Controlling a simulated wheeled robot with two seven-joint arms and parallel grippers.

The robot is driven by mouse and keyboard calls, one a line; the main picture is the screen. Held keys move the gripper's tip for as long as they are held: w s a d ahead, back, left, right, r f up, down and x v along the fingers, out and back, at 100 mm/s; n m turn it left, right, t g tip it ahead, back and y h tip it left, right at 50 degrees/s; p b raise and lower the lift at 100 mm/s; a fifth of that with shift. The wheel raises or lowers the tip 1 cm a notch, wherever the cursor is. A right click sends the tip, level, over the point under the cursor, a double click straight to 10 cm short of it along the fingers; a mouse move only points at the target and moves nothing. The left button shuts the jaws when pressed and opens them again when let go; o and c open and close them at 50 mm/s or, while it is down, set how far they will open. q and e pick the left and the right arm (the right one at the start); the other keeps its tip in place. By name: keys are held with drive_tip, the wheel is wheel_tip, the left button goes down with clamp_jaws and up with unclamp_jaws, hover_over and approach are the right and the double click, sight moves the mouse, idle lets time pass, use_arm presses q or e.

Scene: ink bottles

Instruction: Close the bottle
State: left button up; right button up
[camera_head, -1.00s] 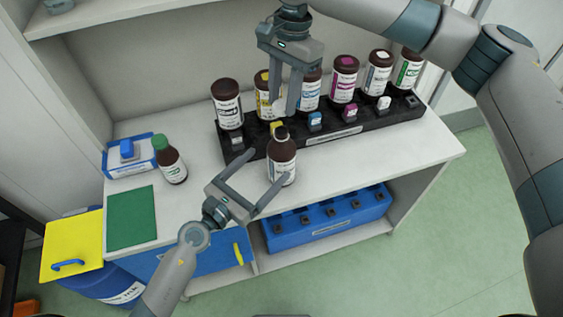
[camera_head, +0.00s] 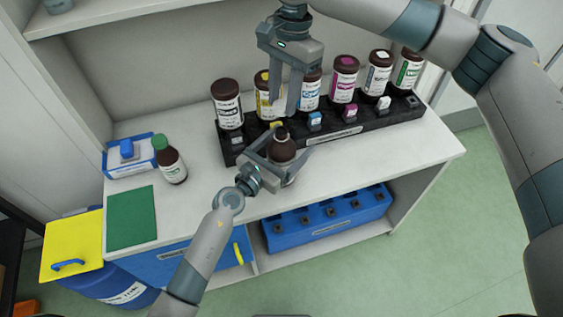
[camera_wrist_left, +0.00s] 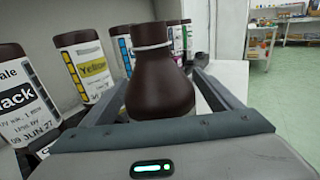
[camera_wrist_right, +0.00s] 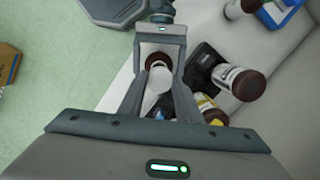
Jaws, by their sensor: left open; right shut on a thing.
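The open dark brown bottle (camera_head: 281,151) stands upright near the shelf's front edge. Its bare neck points up, and its shoulder fills the left wrist view (camera_wrist_left: 160,95). My left gripper (camera_head: 292,141) is open, with a finger on either side of the bottle; contact is not clear. My right gripper (camera_head: 284,110) points down, above and slightly behind the bottle's neck. It is shut on a small pale thing that looks like a cap (camera_wrist_right: 156,92), partly hidden by the fingers. In the right wrist view, the bottle's dark top shows beyond it.
A black rack (camera_head: 375,119) behind holds several labelled ink bottles and small coloured blocks. A green-capped bottle (camera_head: 171,163), a blue-and-white box (camera_head: 128,158) and a green mat (camera_head: 130,218) are at left. The shelf top is clear at right (camera_head: 400,147).

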use_arm(q)
drive_tip(key=c, duration=1.6)
use_arm(e)
hover_over(281, 131)
drive_tip(key=shift+w+d+f, duration=0.1)
drive_tip(key=shift+w+f, duration=0.05)
drive_tip(key=shift+f, duration=1.1)
drive_tip(key=shift+w+d+f, duration=0.1)
drive_tip(key=shift+f, duration=1.1)
drive_tip(key=shift+f, duration=0.9)
drive_tip(key=shift+f, duration=0.6)
